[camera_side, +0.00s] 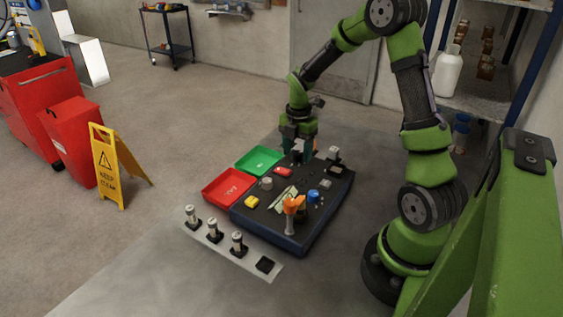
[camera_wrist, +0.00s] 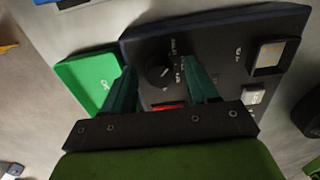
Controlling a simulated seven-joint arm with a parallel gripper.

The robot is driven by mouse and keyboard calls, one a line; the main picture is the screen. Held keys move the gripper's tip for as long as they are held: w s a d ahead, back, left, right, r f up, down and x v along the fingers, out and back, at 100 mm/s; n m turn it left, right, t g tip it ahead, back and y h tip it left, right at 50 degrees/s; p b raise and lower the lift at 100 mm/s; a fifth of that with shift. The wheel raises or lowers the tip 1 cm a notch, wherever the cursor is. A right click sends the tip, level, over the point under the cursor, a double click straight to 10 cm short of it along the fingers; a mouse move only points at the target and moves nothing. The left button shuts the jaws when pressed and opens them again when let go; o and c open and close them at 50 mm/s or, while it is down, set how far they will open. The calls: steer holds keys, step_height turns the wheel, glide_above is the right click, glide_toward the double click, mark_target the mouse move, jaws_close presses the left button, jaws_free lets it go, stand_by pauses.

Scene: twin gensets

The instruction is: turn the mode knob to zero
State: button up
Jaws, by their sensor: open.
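The mode knob (camera_wrist: 157,74) is a round black knob with a small light mark, set in the dark panel (camera_wrist: 215,40). Small white labels stand around it, too blurred to read surely. My gripper (camera_side: 297,157) hangs over the far end of the panel (camera_side: 318,228) in the side view. In the wrist view its two teal fingers are spread open, one on each side of the knob, with nothing between them gripped. I cannot tell how far above the panel the fingertips are. I cannot make out the knob in the side view.
A green tray (camera_side: 260,161) and a red tray (camera_side: 229,187) lie beside the panel. The panel also bears a yellow button (camera_side: 251,202), a blue knob (camera_side: 313,196) and an orange-topped part (camera_side: 291,207). A light strip (camera_side: 212,244) with several upright pieces lies in front.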

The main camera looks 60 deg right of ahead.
steer(key=c, duration=1)
steer(key=shift+c, duration=0.2)
